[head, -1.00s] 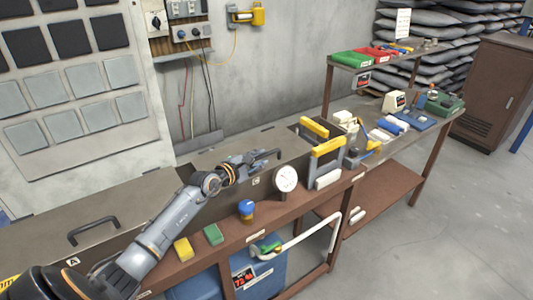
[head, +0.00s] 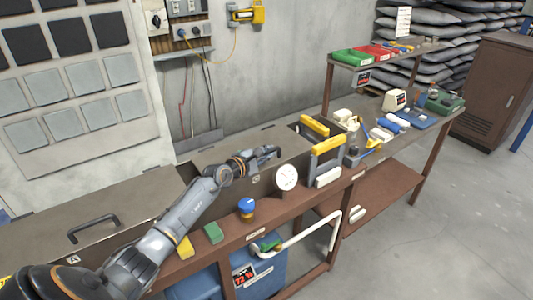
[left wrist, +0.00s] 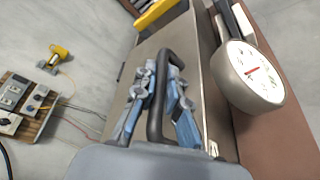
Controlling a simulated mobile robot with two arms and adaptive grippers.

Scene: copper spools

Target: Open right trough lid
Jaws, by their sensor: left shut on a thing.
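The right trough lid (head: 225,149) is a flat grey-brown plate lying closed on the trough, behind the gauge. My left gripper (head: 270,153) is at the lid's dark handle and mostly hides it in the head view. In the left wrist view, the black bar handle (left wrist: 155,112) runs between the two blue-grey fingers of that gripper (left wrist: 159,88), which is shut on it. The lid also shows around the handle there (left wrist: 190,42). The left trough lid (head: 130,197) is closed, with its own black handle (head: 92,227). My right gripper is not in view.
A round white gauge (head: 287,177) stands close to the right lid. A yellow-handled frame (head: 326,146) stands to its right. A blue-topped knob (head: 247,208) and a green block (head: 213,232) are along the front edge. A wall rises behind.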

